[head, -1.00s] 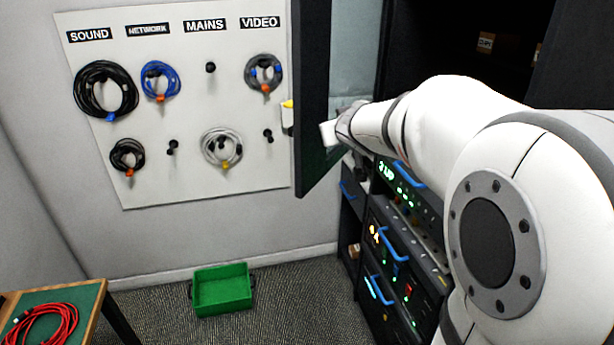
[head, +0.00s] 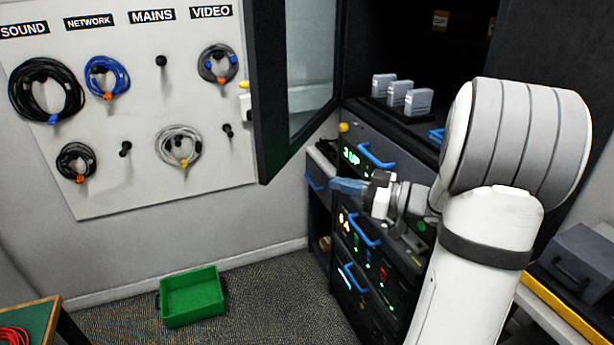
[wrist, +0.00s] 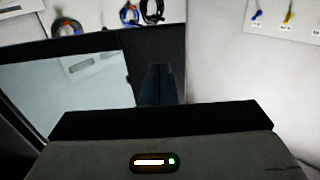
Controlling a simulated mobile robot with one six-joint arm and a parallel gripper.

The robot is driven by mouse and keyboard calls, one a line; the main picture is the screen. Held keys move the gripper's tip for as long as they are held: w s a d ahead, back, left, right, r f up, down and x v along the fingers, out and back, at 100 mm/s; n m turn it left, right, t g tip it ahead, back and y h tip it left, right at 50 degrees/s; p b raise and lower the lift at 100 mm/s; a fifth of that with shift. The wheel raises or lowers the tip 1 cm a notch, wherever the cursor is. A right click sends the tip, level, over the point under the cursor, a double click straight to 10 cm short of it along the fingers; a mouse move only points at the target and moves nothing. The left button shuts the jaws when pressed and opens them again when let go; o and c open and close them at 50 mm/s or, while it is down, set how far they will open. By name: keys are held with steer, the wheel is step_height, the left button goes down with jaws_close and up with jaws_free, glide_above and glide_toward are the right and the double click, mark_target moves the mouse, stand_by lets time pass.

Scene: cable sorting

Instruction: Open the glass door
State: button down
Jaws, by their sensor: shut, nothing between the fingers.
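The glass door (head: 262,110) has a dark frame and a pale see-through pane (head: 312,80). It stands swung open from the dark cabinet, its free edge in front of the wall board. A white and yellow piece (head: 245,100), perhaps its handle, shows at that edge. My gripper (head: 338,186) is shut and empty. In the head view it is right of and below the door, before the cabinet's drawer fronts, apparently clear of the door. In the wrist view my fingers (wrist: 158,85) overlap the dark door frame (wrist: 110,42), with the pane (wrist: 65,100) at left; contact cannot be told.
The cabinet's open upper part holds several grey boxes (head: 396,97) on a shelf. Below are drawer fronts with blue handles (head: 377,156) and lights. Cable coils (head: 45,90) hang on the board at left. A green bin (head: 192,296) is on the floor; carpet around it is clear.

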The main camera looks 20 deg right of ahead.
mark_target(276, 169)
steer(key=p+x, duration=0.3)
steer(key=x, duration=1)
steer(key=shift+w+a, duration=0.25)
steer(key=shift+a, duration=0.05)
steer(key=shift+d, duration=0.1)
